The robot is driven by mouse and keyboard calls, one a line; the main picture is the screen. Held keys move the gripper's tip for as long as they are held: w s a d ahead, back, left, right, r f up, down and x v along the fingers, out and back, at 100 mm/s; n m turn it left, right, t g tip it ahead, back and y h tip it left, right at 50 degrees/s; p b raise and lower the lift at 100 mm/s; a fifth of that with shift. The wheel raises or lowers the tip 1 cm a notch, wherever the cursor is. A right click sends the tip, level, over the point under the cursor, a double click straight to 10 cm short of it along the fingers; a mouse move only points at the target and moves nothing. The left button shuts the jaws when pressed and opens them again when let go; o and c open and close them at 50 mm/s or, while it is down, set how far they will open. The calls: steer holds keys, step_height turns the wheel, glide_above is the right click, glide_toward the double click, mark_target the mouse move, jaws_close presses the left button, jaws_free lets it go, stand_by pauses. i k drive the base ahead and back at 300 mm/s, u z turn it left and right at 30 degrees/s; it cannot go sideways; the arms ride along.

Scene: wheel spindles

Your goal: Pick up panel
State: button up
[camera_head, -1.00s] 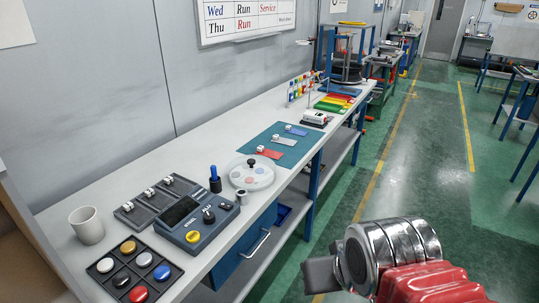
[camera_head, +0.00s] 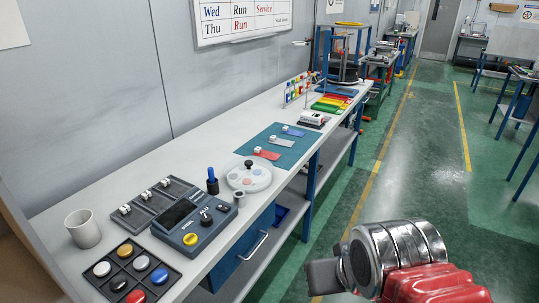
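Several flat pieces could be the panel; I cannot tell which one is meant. A red plate (camera_head: 267,154), a grey plate (camera_head: 281,142) and a blue plate (camera_head: 293,132) lie on a teal mat (camera_head: 291,153) on the long bench, each with a small white block at its left end.
A blue frame (camera_head: 343,52) stands farther back. The green floor aisle is clear.

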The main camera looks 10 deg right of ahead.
mark_target(258, 152)
steer(key=z, duration=2)
steer(key=i, duration=1.7)
steer(key=u, duration=0.85)
